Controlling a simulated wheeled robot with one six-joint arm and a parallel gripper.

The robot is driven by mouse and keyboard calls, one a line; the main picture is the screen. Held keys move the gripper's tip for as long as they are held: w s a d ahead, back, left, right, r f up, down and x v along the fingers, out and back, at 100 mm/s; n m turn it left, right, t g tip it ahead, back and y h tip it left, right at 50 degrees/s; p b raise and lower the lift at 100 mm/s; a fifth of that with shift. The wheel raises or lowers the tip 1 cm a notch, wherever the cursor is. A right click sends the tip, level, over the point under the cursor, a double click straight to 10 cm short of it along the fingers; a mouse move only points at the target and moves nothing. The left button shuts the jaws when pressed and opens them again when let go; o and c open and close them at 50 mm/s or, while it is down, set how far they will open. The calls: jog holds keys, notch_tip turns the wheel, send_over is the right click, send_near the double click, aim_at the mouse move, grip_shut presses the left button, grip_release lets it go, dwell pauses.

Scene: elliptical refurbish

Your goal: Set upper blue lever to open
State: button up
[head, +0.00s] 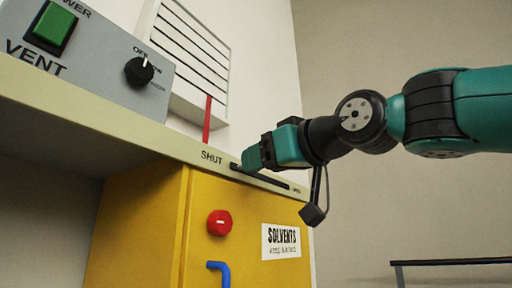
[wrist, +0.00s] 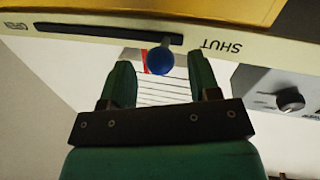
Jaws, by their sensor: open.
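The upper blue lever has a round blue knob (wrist: 160,61) on a short grey stem in a dark slot (wrist: 105,32). It sits at the slot's end beside the upside-down SHUT label (wrist: 221,46) in the wrist view. My gripper (wrist: 161,80) is open, with one green finger on each side of the knob. Whether either finger touches the knob I cannot tell. In the head view my gripper (head: 250,160) is at the SHUT end of the slot (head: 262,179) on the ledge edge, and its fingers hide the knob.
Below the ledge (head: 110,122) is a yellow cabinet (head: 140,225) with a red knob (head: 220,223), a blue handle (head: 222,270) and a SOLVENTS sign (head: 281,241). A grey control box (head: 100,62) and a red strip (head: 207,118) by a vent (head: 188,55) are above.

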jog(key=shift+p+x, duration=0.5)
jog(key=shift+x, duration=0.9)
